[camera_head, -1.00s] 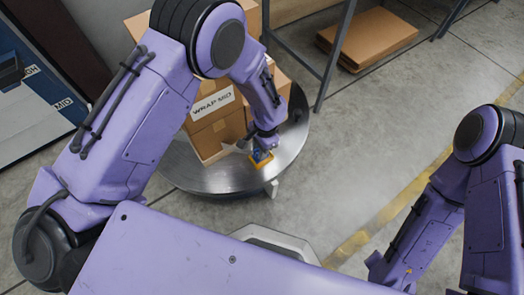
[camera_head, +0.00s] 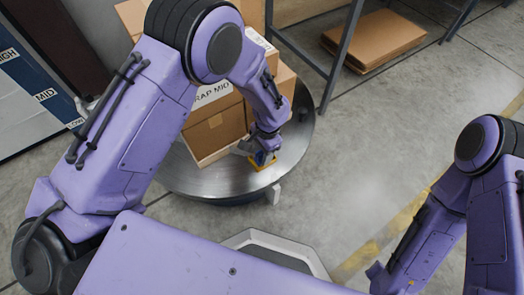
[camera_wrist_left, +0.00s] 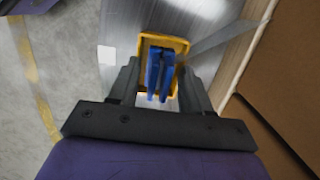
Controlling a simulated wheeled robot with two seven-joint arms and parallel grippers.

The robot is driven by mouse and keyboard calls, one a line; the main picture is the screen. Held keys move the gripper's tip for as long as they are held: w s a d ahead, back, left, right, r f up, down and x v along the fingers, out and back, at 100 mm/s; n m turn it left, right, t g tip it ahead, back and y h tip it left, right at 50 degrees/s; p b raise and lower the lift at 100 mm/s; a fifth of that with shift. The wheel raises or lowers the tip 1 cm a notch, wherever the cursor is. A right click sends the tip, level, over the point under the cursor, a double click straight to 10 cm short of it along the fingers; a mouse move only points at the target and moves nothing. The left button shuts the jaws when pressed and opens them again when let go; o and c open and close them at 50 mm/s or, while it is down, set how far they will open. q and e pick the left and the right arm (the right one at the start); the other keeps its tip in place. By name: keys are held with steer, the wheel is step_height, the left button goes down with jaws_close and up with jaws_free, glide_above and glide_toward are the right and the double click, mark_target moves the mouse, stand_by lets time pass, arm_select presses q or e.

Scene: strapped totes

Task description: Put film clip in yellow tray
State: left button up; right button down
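The yellow tray (camera_head: 264,168) lies on the round metal turntable, in front of the stacked boxes; it also shows in the left wrist view (camera_wrist_left: 180,44). The blue film clip (camera_wrist_left: 160,75) is over the tray's inside, between the fingers of my left gripper (camera_wrist_left: 159,66). Narrow gaps show between the clip and both fingers, so the gripper looks open. I cannot tell whether the clip touches the tray floor. In the head view my left gripper (camera_head: 265,151) reaches down at the tray and partly hides the clip. My right gripper is out of view.
Cardboard boxes (camera_head: 218,135) stand on the turntable (camera_head: 225,184) right beside the tray. A pale film strip (camera_wrist_left: 232,36) runs from near the tray towards the boxes. A metal rack post (camera_head: 342,55) stands behind. Flat cardboard (camera_head: 375,40) lies at the back. The right floor is clear.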

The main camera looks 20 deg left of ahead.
arm_select(q)
step_height(320, 180, up, 12)
steer(key=w+d+p, duration=0.1)
steer(key=p, duration=0.4)
steer(key=shift+w, duration=0.25)
steer(key=shift+r, duration=0.1)
